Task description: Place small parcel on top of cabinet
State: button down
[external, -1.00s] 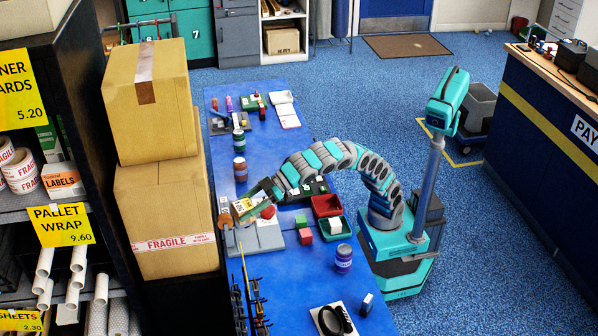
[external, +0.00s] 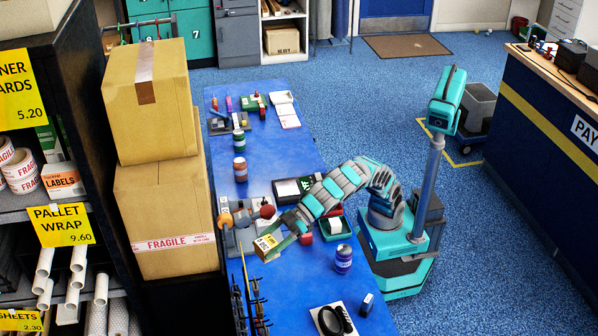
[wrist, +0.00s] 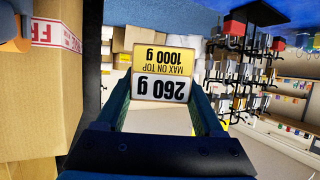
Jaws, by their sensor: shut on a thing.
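A small parcel (external: 266,246) with a yellow and white label is between the fingers of my gripper (external: 275,243), above the blue table. In the wrist view the parcel (wrist: 162,75) faces me with its label upside down, reading 260 g and max on top 1000 g. My gripper (wrist: 163,95) is shut on it, one finger on each side. A grey cabinet (external: 238,38) stands at the back beside teal lockers, far from my gripper. A white drawer unit (external: 566,18) stands at the far right back. Which one is the task's cabinet is unclear.
The blue table (external: 285,305) holds a green tray (external: 336,229), a blue-banded can (external: 343,259) and a grey device (external: 240,238). Dark hooks (external: 248,305) rise at its near left edge. Stacked cartons (external: 150,100) stand left. The blue floor beyond is mostly clear.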

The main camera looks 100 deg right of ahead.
aim_at(270, 282)
jog(key=shift+f, duration=1.55)
jog(key=shift+f+b, duration=0.65)
jog(key=shift+f, duration=4.35)
jog(key=shift+f, duration=0.1)
jog(key=shift+f, duration=0.1)
grip_release()
